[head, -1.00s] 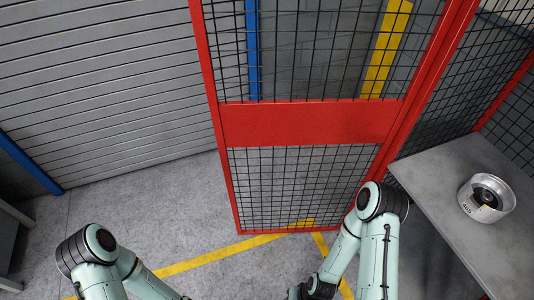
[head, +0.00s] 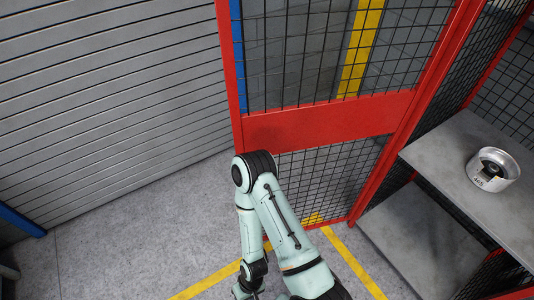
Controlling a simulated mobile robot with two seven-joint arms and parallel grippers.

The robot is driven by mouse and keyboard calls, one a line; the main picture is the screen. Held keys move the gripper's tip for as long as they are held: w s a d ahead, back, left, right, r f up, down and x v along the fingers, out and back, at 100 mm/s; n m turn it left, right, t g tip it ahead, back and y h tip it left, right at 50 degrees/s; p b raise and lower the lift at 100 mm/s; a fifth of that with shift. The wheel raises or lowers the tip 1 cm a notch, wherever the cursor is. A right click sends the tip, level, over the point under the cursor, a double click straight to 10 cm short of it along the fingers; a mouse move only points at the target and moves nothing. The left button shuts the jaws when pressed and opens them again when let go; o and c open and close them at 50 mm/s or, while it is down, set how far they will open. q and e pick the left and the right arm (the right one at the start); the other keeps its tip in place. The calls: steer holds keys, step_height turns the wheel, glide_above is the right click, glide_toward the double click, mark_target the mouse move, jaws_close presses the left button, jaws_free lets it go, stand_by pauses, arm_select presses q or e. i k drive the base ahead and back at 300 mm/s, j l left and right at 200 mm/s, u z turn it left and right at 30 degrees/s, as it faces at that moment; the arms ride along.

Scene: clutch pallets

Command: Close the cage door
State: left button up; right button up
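The cage door (head: 320,130) is a red frame with black wire mesh and a solid red crossbar. It stands upright in the middle of the head view, swung out to the left from the red post (head: 418,120), and the shelves to the right are uncovered. My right arm is raised in front of the door's lower part and hides its lower left corner. My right gripper (head: 246,291) is at the bottom edge, mostly cut off; its fingers cannot be made out. My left gripper is out of view.
Grey shelves (head: 440,165) stand right of the post, with a metal clutch part (head: 493,170) on the upper one. A grey shutter wall (head: 110,100) is at the left. Yellow lines (head: 350,262) mark the floor. The floor at lower left is clear.

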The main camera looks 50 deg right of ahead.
mark_target(279, 131)
steer(key=i+j, duration=0.2)
steer(key=i, duration=0.2)
steer(key=i+j, duration=0.2)
steer(key=i, duration=0.2)
steer(key=i+j, duration=0.25)
steer(key=i, duration=0.15)
steer(key=i+z, duration=0.2)
steer(key=z, duration=0.2)
steer(key=i+z, duration=0.2)
steer(key=z, duration=0.2)
steer(key=i+z, duration=0.2)
steer(key=z, duration=0.2)
steer(key=i+j+z, duration=0.1)
steer(key=z, duration=0.3)
steer(key=i+z, duration=0.15)
steer(key=z, duration=0.25)
steer(key=i+j+z, duration=0.1)
steer(key=z, duration=0.3)
steer(key=i+j+z, duration=0.1)
steer(key=z, duration=0.3)
steer(key=i+j+z, duration=0.15)
steer(key=z, duration=0.25)
steer(key=i+j+z, duration=0.1)
steer(key=z, duration=0.35)
steer(key=i+j+z, duration=0.2)
steer(key=z, duration=0.25)
steer(key=i+j+z, duration=0.2)
steer(key=z, duration=0.2)
